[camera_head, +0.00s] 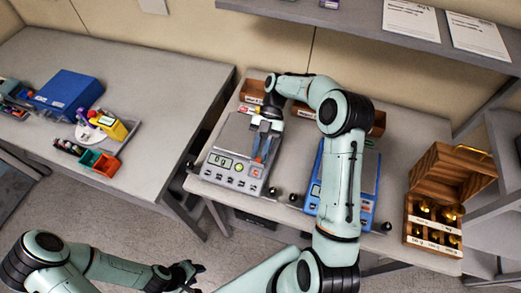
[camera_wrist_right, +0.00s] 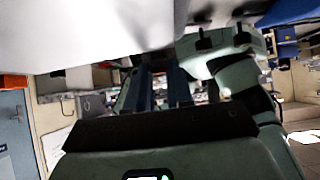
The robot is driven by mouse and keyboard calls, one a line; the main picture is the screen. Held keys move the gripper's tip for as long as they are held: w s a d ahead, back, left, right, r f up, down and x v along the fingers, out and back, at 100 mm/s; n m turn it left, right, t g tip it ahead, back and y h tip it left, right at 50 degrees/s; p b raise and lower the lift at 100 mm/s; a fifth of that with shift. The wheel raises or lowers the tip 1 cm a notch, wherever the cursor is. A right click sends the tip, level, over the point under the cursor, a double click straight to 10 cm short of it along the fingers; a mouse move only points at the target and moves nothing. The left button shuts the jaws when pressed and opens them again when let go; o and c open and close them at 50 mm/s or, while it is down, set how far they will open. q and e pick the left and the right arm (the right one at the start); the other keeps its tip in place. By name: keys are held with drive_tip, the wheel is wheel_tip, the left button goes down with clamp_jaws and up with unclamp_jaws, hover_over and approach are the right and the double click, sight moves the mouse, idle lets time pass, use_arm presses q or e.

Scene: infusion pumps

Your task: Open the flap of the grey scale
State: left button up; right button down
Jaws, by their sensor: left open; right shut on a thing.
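The grey scale (camera_head: 228,172) stands on the middle table in the head view, its display facing front and reading 0 g. My right gripper (camera_head: 262,148) reaches down over the right part of its top and is shut on the flap there; the gripper hides most of the held part. In the right wrist view the gripper's fingers (camera_wrist_right: 155,88) show dark below a pale blurred surface, and the grip is hard to make out. My left gripper (camera_head: 188,274) is open and empty, low in front of the table, well apart from the scale.
A blue scale (camera_head: 312,195) stands right of the grey one, partly behind my right arm. Small dark knobs or weights (camera_head: 274,191) lie between them. An open wooden weight box (camera_head: 432,222) is at the right. A left table (camera_head: 150,75) holds a blue box (camera_head: 68,92). A shelf (camera_head: 345,25) overhangs the back.

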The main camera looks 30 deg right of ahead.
drive_tip(key=c, duration=1)
unclamp_jaws()
drive_tip(key=shift+v, duration=3.8)
